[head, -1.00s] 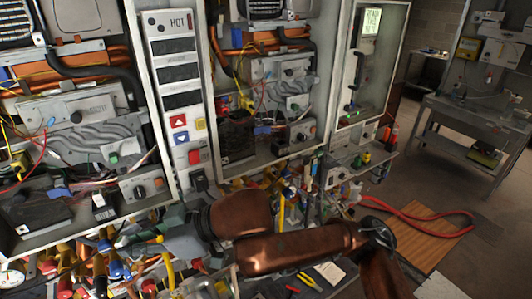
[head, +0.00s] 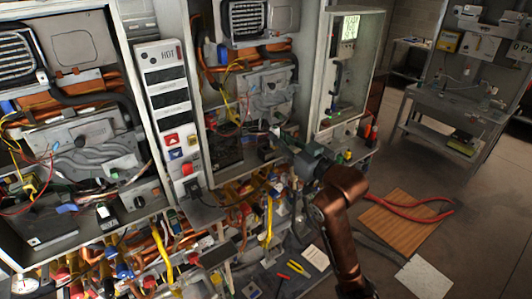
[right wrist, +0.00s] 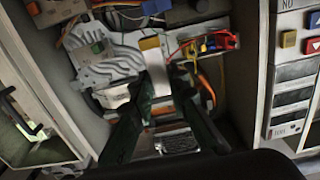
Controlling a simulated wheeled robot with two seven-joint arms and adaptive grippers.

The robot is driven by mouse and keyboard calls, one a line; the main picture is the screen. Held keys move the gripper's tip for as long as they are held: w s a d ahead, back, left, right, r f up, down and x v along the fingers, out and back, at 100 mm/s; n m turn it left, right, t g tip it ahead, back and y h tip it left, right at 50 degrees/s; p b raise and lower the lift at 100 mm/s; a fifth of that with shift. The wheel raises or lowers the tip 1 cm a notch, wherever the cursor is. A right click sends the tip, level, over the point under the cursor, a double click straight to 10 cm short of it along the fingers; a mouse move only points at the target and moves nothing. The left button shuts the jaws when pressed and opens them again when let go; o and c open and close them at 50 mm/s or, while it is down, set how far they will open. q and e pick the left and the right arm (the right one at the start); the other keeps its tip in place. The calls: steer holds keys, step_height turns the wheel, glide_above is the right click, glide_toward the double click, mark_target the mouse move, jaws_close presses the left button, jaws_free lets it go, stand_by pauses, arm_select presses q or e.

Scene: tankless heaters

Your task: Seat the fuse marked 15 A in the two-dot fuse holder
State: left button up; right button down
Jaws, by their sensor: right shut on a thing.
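My right gripper (head: 284,139) is in front of the lower part of the middle heater cabinet in the head view. The right wrist view shows its two dark green fingers (right wrist: 162,88) shut on a pale, narrow piece with a yellow end (right wrist: 150,44), which looks like a fuse. No 15 A marking can be read on it. Beyond the fingertips is a grey metal unit (right wrist: 98,54) with coloured wires. I cannot pick out the two-dot fuse holder. My left gripper is not in view.
A control panel (head: 168,100) with coloured buttons stands between the open heater cabinets. Pipes and valves (head: 235,210) crowd the space below. A metal bench (head: 450,115) stands behind; the floor there is mostly clear.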

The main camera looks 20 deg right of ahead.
steer(key=w+f, duration=0.4)
steer(key=w, duration=0.4)
steer(key=p, duration=0.1)
glide_above(270, 151)
step_height(270, 151, down, 6)
steer(key=shift+w+f+p, duration=0.1)
steer(key=shift+f+p, duration=0.2)
steer(key=shift+f, duration=1.25)
steer(key=c, duration=1.8)
jaws_free()
steer(key=shift+f, duration=0.1)
steer(key=shift+c, duration=0.2)
steer(key=b+v, duration=0.1)
steer(key=v, duration=1.1)
